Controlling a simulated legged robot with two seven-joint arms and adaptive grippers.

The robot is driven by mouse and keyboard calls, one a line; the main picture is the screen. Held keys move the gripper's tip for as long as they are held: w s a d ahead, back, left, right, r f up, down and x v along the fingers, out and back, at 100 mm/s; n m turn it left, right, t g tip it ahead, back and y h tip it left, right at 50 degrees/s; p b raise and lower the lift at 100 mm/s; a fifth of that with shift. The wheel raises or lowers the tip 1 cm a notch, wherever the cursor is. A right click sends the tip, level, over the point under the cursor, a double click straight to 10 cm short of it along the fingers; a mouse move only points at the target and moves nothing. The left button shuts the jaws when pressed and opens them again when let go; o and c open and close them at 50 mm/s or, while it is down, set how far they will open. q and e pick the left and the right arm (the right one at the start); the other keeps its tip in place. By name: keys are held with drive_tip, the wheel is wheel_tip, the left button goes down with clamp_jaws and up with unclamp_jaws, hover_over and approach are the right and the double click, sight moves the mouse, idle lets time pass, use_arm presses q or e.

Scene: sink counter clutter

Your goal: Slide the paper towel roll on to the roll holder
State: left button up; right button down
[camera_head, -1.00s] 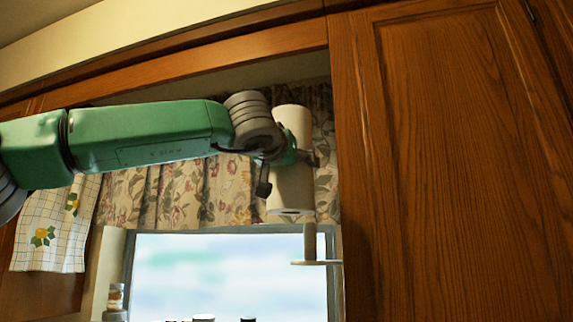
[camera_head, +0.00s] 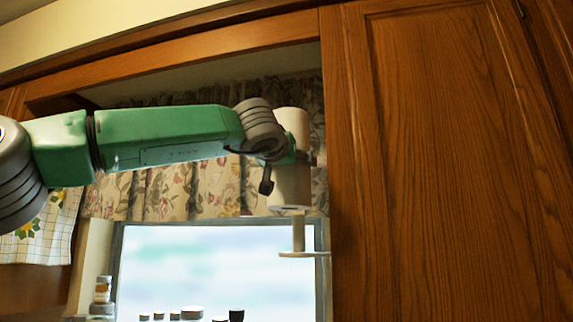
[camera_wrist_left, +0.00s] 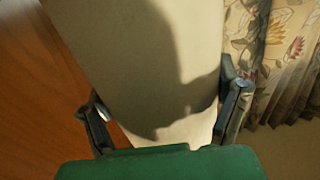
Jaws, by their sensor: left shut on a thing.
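The paper towel roll (camera_head: 292,127) is a pale upright cylinder in front of the curtain in the head view. It fills the middle of the left wrist view (camera_wrist_left: 140,50). My left gripper (camera_head: 289,163) is shut on its side, one finger on each side of it. The roll holder (camera_head: 310,254) is a pale round base with an upright post, right by the cabinet. The post top is close to the roll's lower end, and the post stands slightly right of the roll's centre. I cannot tell whether it enters the core. My right gripper is not in view.
A wooden cabinet (camera_head: 440,160) stands close on the right of the roll and holder. A floral curtain (camera_head: 165,195) hangs behind, above the window (camera_head: 200,265). Several bottles and jars (camera_head: 192,313) show along the bottom. A checked towel (camera_head: 45,240) hangs at left.

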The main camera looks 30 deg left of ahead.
use_arm(q)
drive_tip(key=x, duration=0.2)
drive_tip(key=d+x, duration=0.1)
drive_tip(key=x, duration=0.1)
drive_tip(key=shift+w+a+f, duration=0.1)
drive_tip(key=shift+w+f, duration=0.05)
drive_tip(key=shift+w, duration=0.35)
drive_tip(key=shift+f+b, duration=1.05)
drive_tip(key=shift+f, duration=2.1)
drive_tip(key=shift+f+b, duration=0.75)
drive_tip(key=shift+f, duration=0.5)
drive_tip(key=o, duration=1.1)
